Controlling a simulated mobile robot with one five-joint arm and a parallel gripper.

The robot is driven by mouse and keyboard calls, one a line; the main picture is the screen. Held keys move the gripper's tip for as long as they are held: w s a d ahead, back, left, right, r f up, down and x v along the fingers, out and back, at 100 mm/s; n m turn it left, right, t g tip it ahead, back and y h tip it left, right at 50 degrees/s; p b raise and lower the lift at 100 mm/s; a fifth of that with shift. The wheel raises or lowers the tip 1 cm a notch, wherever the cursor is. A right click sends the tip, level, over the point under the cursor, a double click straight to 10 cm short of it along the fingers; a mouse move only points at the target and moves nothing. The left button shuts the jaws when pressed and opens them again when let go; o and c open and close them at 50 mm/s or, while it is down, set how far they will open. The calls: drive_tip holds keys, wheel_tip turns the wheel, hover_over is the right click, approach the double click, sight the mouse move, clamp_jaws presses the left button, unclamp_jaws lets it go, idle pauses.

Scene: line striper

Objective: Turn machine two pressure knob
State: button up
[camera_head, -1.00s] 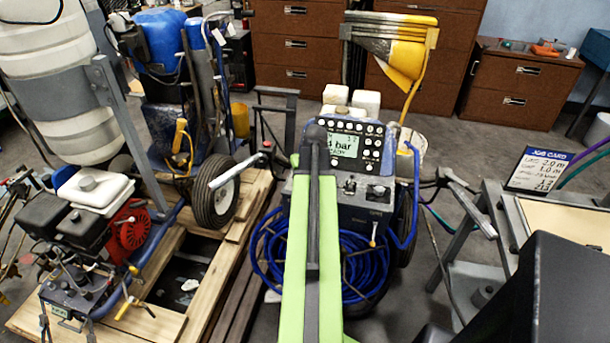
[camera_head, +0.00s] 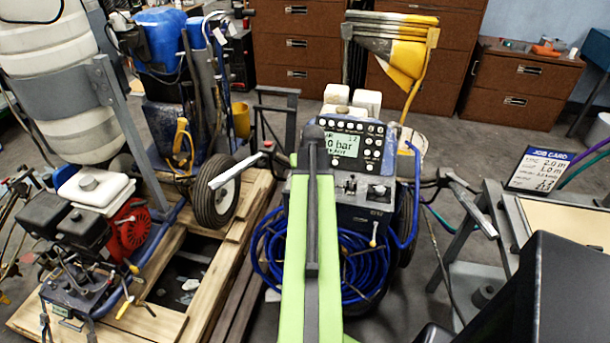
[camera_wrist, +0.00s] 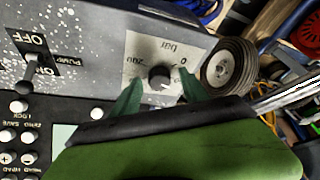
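The pressure knob (camera_wrist: 160,77) is small, round and dark with a light mark, on a pale plate marked "bar", "0" and "200" in the wrist view. My gripper (camera_wrist: 161,79) has its two dark green fingers on either side of the knob, with pale plate showing between knob and fingers. In the head view my green arm hides the knob and fingertips. The striping machine (camera_head: 365,208) stands in the middle with a lit display (camera_head: 345,143) reading "0 bar" at its visible end; my arm covers any digits further left.
A PUMP toggle (camera_wrist: 27,86) with ON and OFF marks is beside the knob plate. A job card (camera_head: 540,169) stands on the right bench. Another machine with a red engine part (camera_head: 128,227) sits on a wooden pallet (camera_head: 215,262) at left. Blue hose (camera_head: 370,265) hangs below the panel.

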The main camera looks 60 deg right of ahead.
drive_tip(key=shift+r, duration=0.1)
drive_tip(key=p+v, duration=1.6)
drive_tip(key=v, duration=0.1)
drive_tip(key=shift+s+a, duration=0.1)
